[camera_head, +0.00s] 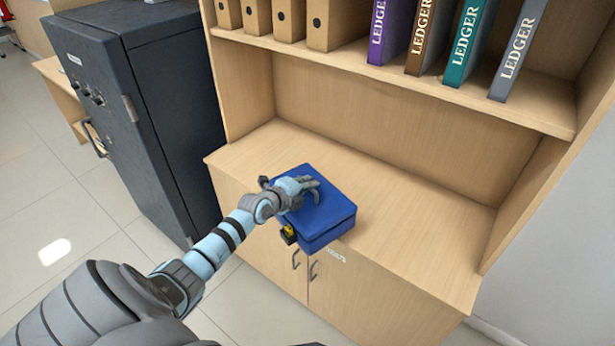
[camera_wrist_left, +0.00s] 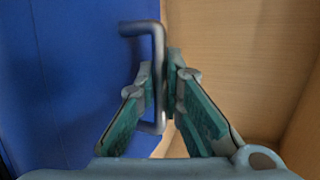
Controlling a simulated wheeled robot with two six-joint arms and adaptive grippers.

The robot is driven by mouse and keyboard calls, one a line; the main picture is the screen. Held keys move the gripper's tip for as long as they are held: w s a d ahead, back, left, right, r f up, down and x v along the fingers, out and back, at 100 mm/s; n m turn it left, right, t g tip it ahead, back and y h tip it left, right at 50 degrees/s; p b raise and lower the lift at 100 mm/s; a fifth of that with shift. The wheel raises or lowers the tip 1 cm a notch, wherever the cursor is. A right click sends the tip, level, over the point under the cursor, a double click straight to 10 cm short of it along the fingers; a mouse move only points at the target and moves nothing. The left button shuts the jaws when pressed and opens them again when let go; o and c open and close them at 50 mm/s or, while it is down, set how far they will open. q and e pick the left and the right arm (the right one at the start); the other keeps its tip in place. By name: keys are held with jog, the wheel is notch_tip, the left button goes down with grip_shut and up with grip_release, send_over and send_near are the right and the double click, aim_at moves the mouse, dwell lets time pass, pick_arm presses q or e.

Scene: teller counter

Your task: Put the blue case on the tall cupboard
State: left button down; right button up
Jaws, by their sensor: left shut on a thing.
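The blue case (camera_head: 325,205) is at the front edge of the mid-height ledge of the tall wooden cupboard (camera_head: 400,110). Its front corner overhangs the ledge's front edge in the head view; I cannot tell whether it rests on the ledge or hangs just above it. My left gripper (camera_head: 300,187) reaches over the case's left side and is shut on its handle. In the left wrist view the case (camera_wrist_left: 60,90) fills the left side, and the grey handle (camera_wrist_left: 158,50) runs between the fingers (camera_wrist_left: 170,78). My right gripper is out of view.
Ledgers (camera_head: 465,45) and tan binders (camera_head: 325,22) stand on the shelf above. The ledge (camera_head: 425,235) is bare right of and behind the case. A dark grey safe (camera_head: 150,110) stands left of the cupboard. Door handles (camera_head: 312,271) are below the ledge.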

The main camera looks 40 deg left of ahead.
pick_arm(q)
jog(key=shift+w+f, duration=0.1)
jog(key=shift+f, duration=0.4)
jog(key=c, duration=2)
grip_release()
jog(key=shift+f, duration=0.1)
jog(key=shift+c, duration=0.2)
jog(key=o, duration=0.3)
jog(key=shift+s, duration=0.2)
jog(key=shift+o, duration=0.2)
jog(key=p+v, duration=0.7)
jog(key=v, duration=0.5)
